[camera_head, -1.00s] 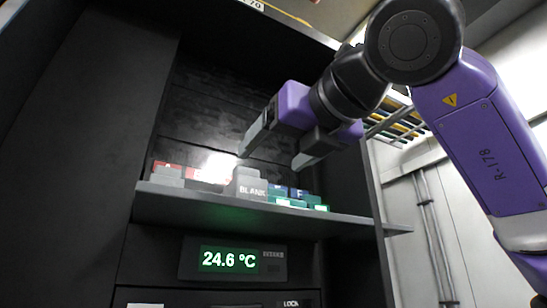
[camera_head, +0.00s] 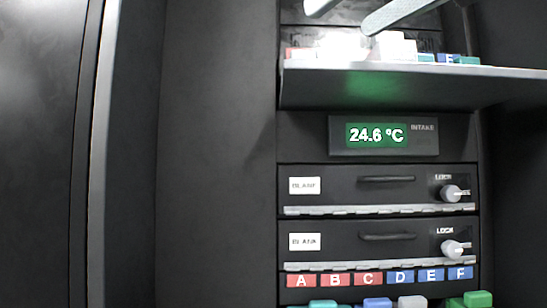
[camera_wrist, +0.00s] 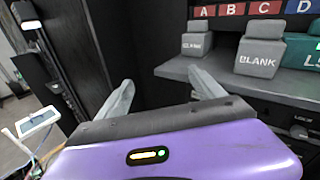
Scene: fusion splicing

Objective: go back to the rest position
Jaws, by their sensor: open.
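My gripper (camera_wrist: 160,98) is open and empty in the wrist view, its two grey fingers apart in front of the dark cabinet and the shelf edge. In the head view only the gripper's pale fingers (camera_head: 365,12) show at the top edge, above the shelf; the rest of my arm is out of the picture. The grey shelf (camera_head: 420,88) bears several small blocks. A grey BLANK block (camera_wrist: 260,54) stands on it, with a second grey block (camera_wrist: 196,40) to its left and a teal block (camera_wrist: 302,48) to its right.
Below the shelf are a 24.6 °C display (camera_head: 377,135) and two panels with locks (camera_head: 453,193). A row of red and blue tags A to F (camera_head: 305,280) runs beneath them. A dark cabinet wall (camera_head: 215,150) stands on the left. A white tablet-like device (camera_wrist: 38,122) is at lower left.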

